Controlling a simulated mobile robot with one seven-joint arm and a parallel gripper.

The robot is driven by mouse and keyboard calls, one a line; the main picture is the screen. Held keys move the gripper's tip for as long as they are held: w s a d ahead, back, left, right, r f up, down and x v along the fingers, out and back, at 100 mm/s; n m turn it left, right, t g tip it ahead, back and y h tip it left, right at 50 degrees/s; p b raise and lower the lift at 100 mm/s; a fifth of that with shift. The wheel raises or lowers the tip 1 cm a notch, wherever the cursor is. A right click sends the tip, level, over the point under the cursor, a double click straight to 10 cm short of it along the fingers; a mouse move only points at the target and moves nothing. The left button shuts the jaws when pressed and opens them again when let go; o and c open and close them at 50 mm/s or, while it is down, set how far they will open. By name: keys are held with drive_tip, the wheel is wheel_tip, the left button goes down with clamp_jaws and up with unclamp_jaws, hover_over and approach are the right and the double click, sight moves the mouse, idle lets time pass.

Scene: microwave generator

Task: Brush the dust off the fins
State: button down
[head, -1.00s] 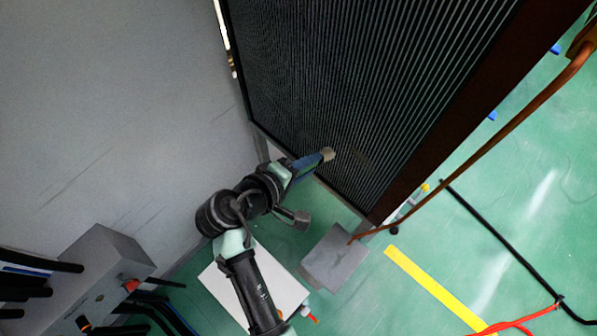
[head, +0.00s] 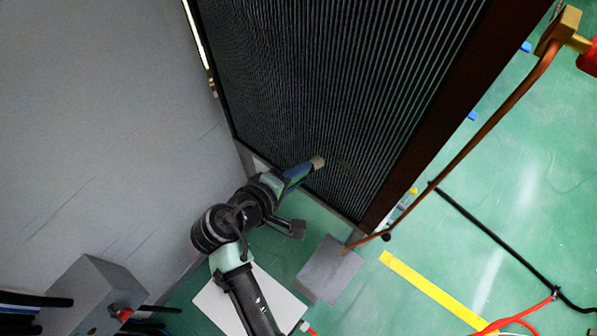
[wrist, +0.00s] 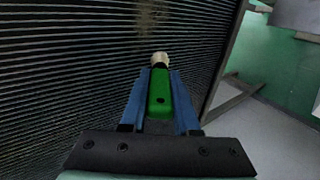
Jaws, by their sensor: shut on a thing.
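The dark finned panel (head: 330,90) fills the upper middle of the head view, and its fins (wrist: 60,80) fill the left of the wrist view. My gripper (head: 300,172) is shut on a brush with a green handle (wrist: 160,92) and a pale bristle tip (head: 318,162). The tip (wrist: 160,60) points at the fins near the panel's lower edge. I cannot tell whether it touches them. A brownish dust patch (wrist: 153,18) shows on the fins just beyond the tip in the wrist view. A faint patch (head: 346,170) lies right of the tip in the head view.
A large grey wall panel (head: 100,110) stands to the left. A brown pipe (head: 480,135) runs across the right side down to a grey block (head: 328,270). A grey box (head: 90,290) with a red knob is at lower left.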

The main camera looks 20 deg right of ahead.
drive_tip(key=shift+w+d, duration=0.25)
drive_tip(key=shift+d, duration=0.1)
